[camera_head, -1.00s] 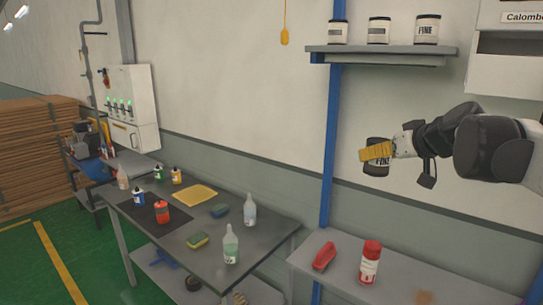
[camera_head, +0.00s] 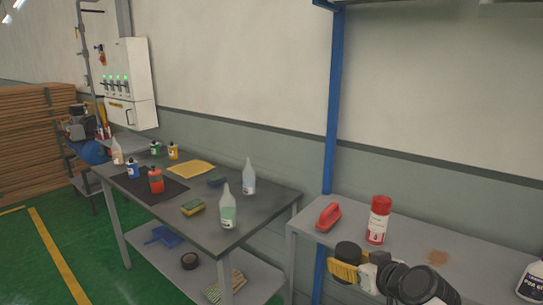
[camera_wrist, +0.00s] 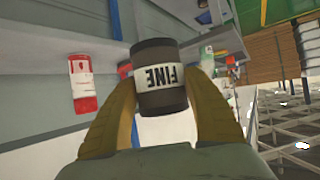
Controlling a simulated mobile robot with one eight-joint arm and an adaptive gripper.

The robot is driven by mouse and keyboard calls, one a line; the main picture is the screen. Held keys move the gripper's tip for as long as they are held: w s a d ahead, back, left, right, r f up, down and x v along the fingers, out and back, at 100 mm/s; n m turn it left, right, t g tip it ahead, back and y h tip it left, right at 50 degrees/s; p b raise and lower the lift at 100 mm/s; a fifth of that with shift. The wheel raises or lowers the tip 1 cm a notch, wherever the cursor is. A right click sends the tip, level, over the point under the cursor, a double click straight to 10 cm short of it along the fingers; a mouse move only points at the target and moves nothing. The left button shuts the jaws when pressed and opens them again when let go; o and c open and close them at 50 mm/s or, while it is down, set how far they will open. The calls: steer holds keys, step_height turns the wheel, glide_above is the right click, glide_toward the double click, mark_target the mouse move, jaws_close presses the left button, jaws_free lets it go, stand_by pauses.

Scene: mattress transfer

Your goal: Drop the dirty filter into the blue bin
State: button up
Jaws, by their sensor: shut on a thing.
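My gripper (camera_head: 345,271), with yellow fingers, is shut on a dark cylindrical filter (camera_head: 347,250) at the bottom right of the head view, before the front edge of the right-hand table. In the wrist view the filter (camera_wrist: 157,96) sits between the two fingers, its white label reading FINE upside down. I cannot tell from its surface whether it is dirty. No blue bin can be made out for certain. A blue object (camera_head: 93,152) by the rack at far left is too small to identify.
The dark worktable (camera_head: 240,200) holds several bottles and sponges. A blue dustpan (camera_head: 163,235) lies on its lower shelf. Green floor (camera_head: 100,270) is open at left.

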steer(key=s+f+m+h, duration=0.3)
steer(key=s+f, duration=0.1)
steer(key=s, duration=0.1)
steer(key=shift+f+t+h, duration=0.3)
steer(key=shift+f+t, duration=0.05)
steer(key=shift+t, duration=0.05)
